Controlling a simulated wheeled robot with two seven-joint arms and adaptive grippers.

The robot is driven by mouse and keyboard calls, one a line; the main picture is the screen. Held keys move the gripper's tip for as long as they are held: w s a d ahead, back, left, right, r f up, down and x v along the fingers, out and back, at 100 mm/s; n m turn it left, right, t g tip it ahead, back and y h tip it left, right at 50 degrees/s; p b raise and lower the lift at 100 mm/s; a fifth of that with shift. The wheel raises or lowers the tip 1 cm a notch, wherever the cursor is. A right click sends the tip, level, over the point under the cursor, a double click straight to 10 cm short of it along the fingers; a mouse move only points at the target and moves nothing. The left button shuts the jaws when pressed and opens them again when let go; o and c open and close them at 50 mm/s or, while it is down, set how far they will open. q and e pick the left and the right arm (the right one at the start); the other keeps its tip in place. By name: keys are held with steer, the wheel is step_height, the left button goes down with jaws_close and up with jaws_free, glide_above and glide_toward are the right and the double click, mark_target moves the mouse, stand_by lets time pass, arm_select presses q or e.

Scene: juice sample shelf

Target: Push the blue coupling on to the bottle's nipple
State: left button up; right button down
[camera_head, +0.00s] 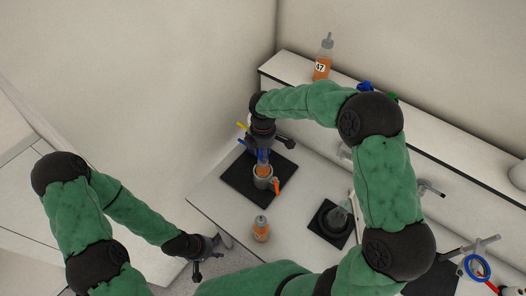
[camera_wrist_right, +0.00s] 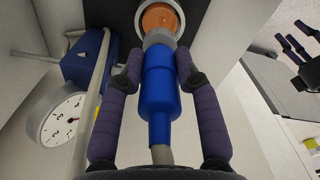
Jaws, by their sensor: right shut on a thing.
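My right gripper (camera_wrist_right: 158,88) is shut on the blue coupling (camera_wrist_right: 160,105), with one finger on each side and a grey hose at its near end. The coupling's far end has a grey collar (camera_wrist_right: 158,38), pointing at a round orange surface (camera_wrist_right: 159,17) inside a pale rim. In the head view the blue coupling (camera_head: 262,156) is just above a grey cup (camera_head: 262,183) with orange contents. I cannot tell whether they touch, and no nipple is clearly visible. A small orange bottle (camera_head: 261,230) stands in front. My left gripper (camera_head: 208,262) is low at the left, empty, fingers apart.
The cup stands on a black mat (camera_head: 238,182). A bottle labelled 47 (camera_head: 322,62) is on the back shelf. A dial gauge (camera_wrist_right: 62,122) shows left of the gripper. Bench between bottle and mat is clear.

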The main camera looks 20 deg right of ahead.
steer(key=shift+f+b, duration=0.4)
steer(key=shift+f, duration=0.3)
stand_by(0.5)
steer(key=c, duration=0.8)
jaws_free()
steer(key=shift+r, duration=0.1)
step_height(320, 180, up, 12)
steer(key=shift+f, duration=0.1)
